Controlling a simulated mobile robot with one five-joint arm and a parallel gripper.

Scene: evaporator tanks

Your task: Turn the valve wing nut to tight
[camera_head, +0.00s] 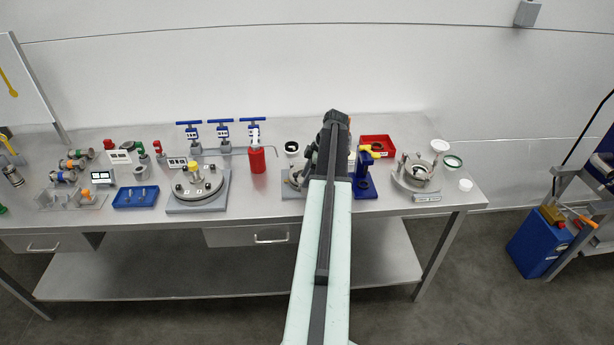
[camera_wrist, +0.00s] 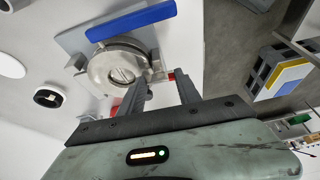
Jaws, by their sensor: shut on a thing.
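In the wrist view, a round, silver metal fitting (camera_wrist: 118,68) with a slotted, domed face sits on a grey-blue plate (camera_wrist: 80,38). A thick blue bar (camera_wrist: 132,20) lies across beside it. My gripper (camera_wrist: 160,80) is at the right side of this fitting, with its two grey fingers around a small part at the fitting's edge. I take this to be the wing nut; it is mostly hidden by the fingers, and its tightness cannot be read. In the head view, my arm covers the gripper and most of a grey fixture (camera_head: 289,190).
A red bottle (camera_head: 257,159) and a round lidded fixture (camera_head: 198,187) stand to the left. A red tray (camera_head: 378,142) lies behind. The table's front edge is bare.

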